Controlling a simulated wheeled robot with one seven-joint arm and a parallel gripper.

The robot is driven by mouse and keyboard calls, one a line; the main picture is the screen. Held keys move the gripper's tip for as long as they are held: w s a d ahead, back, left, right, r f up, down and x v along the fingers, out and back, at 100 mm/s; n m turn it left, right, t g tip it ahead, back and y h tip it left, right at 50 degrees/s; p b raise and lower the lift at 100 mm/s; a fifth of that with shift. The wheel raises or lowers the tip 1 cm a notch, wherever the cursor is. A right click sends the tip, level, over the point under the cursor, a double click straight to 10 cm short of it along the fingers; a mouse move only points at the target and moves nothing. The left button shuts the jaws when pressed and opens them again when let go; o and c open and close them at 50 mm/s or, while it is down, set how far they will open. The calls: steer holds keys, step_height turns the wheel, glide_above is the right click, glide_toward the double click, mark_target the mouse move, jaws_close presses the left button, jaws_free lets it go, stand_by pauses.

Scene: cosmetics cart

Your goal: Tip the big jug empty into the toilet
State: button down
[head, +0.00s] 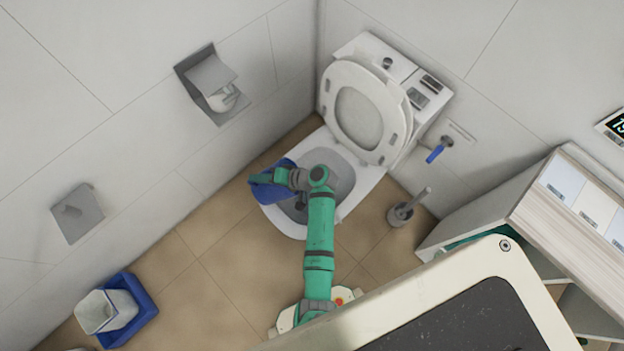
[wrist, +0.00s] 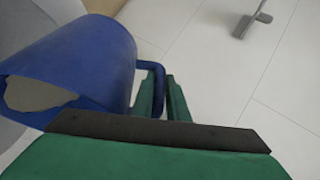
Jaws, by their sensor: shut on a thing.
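The big jug (head: 273,194) is blue and hangs over the left rim of the toilet bowl in the head view, partly covered by my arm. In the wrist view the jug (wrist: 90,60) lies tilted at the left, its open end towards the lower left with a pale grey-beige patch in it. I cannot tell whether that is liquid. My gripper (head: 259,181) is shut on the jug's handle, which passes between the fingers (wrist: 163,92) in the wrist view. The toilet (head: 366,183) stands in the corner with its seat raised. My arm hides part of the bowl.
A toilet brush in its holder (head: 401,213) stands right of the toilet. A blue-handled valve (head: 437,153) and a paper holder (head: 208,84) are on the walls. A blue crate (head: 143,310) is at the lower left. A shelf unit (head: 535,225) stands at the right.

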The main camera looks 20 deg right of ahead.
steer(key=shift+s+d+r+y, duration=0.1)
steer(key=shift+d+r+y, duration=0.2)
steer(key=shift+d+y, duration=0.25)
stand_by(1.1)
steer(key=shift+s+d+f+m+t+y+b, duration=0.15)
steer(key=shift+d+f+m+t+y, duration=0.15)
steer(key=shift+d, duration=0.35)
steer(key=shift+s+d+f+m+t+y+b, duration=0.1)
steer(key=shift+d+f+t+y+b, duration=0.1)
steer(key=shift+d+t+y, duration=0.3)
stand_by(1.1)
steer(key=shift+d, duration=0.2)
steer(key=shift+d, duration=0.15)
steer(key=shift+m+y, duration=0.4)
steer(key=shift+y, duration=0.35)
steer(key=shift+s+d+r+b, duration=0.1)
steer(key=shift+s+d+b, duration=0.1)
steer(key=shift+d, duration=0.8)
steer(key=shift+s+d+r+b, duration=0.1)
steer(key=shift+s+d+b, duration=0.1)
steer(key=shift+d, duration=0.8)
steer(key=shift+n+h, duration=0.4)
steer(key=shift+h, duration=0.5)
steer(key=a, duration=0.4)
steer(key=shift+w+a+f, duration=0.15)
steer(key=shift+w+a, duration=0.25)
steer(key=shift+w+a+g+h, duration=0.1)
steer(key=shift+a+g+h, duration=0.2)
steer(key=shift+g, duration=0.1)
